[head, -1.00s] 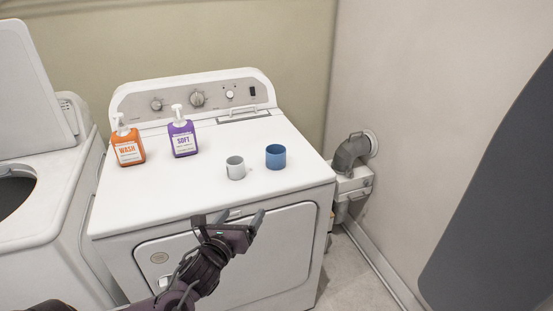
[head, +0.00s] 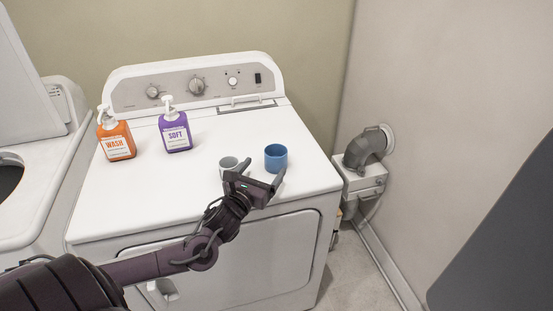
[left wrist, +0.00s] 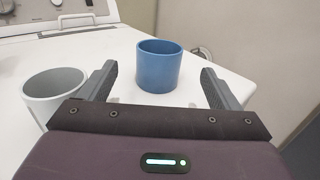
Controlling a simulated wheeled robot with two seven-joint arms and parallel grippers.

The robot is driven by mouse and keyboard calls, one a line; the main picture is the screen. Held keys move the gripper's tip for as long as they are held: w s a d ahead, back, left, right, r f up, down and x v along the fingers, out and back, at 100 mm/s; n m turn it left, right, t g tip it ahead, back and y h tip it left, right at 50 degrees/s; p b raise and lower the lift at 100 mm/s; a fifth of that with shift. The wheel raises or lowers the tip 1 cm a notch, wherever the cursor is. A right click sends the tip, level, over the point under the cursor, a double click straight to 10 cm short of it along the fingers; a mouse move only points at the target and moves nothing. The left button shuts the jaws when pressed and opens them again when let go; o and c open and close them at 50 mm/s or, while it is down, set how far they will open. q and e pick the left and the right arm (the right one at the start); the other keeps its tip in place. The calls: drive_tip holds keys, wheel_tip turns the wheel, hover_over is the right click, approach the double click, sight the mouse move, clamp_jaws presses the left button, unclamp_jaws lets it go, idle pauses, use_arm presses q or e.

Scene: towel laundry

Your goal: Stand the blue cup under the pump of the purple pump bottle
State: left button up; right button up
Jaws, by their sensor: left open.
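The blue cup (head: 276,159) stands upright on the dryer top, near its right side. In the left wrist view the blue cup (left wrist: 160,67) is ahead of the fingertips, in line with the gap between them. My left gripper (head: 262,176) is open and empty, just in front of the cup; its fingers (left wrist: 160,84) also show in the left wrist view. The purple pump bottle (head: 175,131) labelled SOFT stands upright at the back left of the dryer top, its white pump on top. My right gripper is not in view.
A grey-white cup (head: 227,164) stands just left of the blue cup, partly hidden by my left gripper. The orange WASH pump bottle (head: 116,139) stands left of the purple one. The dryer top (head: 150,190) is clear at the front left.

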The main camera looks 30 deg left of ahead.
sight(271, 160)
use_arm(q)
drive_tip(key=w, duration=0.3)
drive_tip(key=shift+a+f, duration=0.15)
drive_tip(key=shift+a, duration=0.05)
drive_tip(key=shift+w+a+p, duration=0.15)
drive_tip(key=shift+w+p, duration=0.25)
drive_tip(key=shift+w, duration=0.1)
drive_tip(key=w, duration=0.4)
drive_tip(key=shift+w+a+f+p, duration=0.1)
drive_tip(key=shift+a+p, duration=0.15)
drive_tip(key=shift+p, duration=0.15)
drive_tip(key=c, duration=1)
drive_tip(key=shift+c, duration=0.2)
